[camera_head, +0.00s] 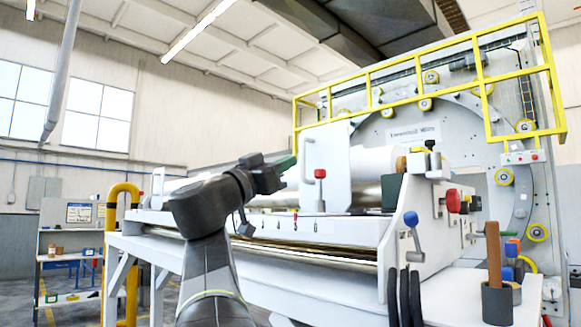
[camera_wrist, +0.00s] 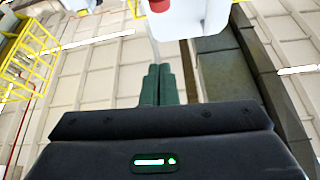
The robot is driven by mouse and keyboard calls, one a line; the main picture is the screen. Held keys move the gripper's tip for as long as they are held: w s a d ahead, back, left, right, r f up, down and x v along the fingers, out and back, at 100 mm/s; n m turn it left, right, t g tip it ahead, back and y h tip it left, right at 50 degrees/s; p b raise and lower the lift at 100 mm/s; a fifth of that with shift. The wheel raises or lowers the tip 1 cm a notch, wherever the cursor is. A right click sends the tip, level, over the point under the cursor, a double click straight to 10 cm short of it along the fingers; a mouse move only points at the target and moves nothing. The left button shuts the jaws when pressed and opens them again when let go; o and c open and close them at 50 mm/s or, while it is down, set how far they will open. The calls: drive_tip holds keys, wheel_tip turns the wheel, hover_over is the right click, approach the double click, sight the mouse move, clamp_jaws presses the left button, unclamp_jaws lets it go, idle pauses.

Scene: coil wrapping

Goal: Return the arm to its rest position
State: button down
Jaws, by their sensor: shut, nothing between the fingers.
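My gripper (camera_head: 287,163) is raised at the end of my arm, left of the middle in the head view. A white machine part with a red knob (camera_wrist: 160,6) shows beyond the fingertips. I cannot tell the exact gap between the fingers and the machine.
A red-topped lever (camera_head: 320,174) stands right of my gripper. A blue-topped lever (camera_head: 411,219) and a tool cup (camera_head: 497,303) are at the front right. A yellow guard post (camera_head: 128,230) and a shelf (camera_head: 70,265) are at left. Open air lies above and left of my arm.

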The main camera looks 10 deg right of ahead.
drive_tip(key=shift+w, duration=0.1)
idle(0.3)
drive_tip(key=a+r+p+x, duration=0.1)
drive_tip(key=r+p+x, duration=0.1)
drive_tip(key=p+x, duration=0.8)
drive_tip(key=b+v, duration=0.5)
drive_tip(key=v, duration=0.1)
drive_tip(key=shift+s, duration=0.35)
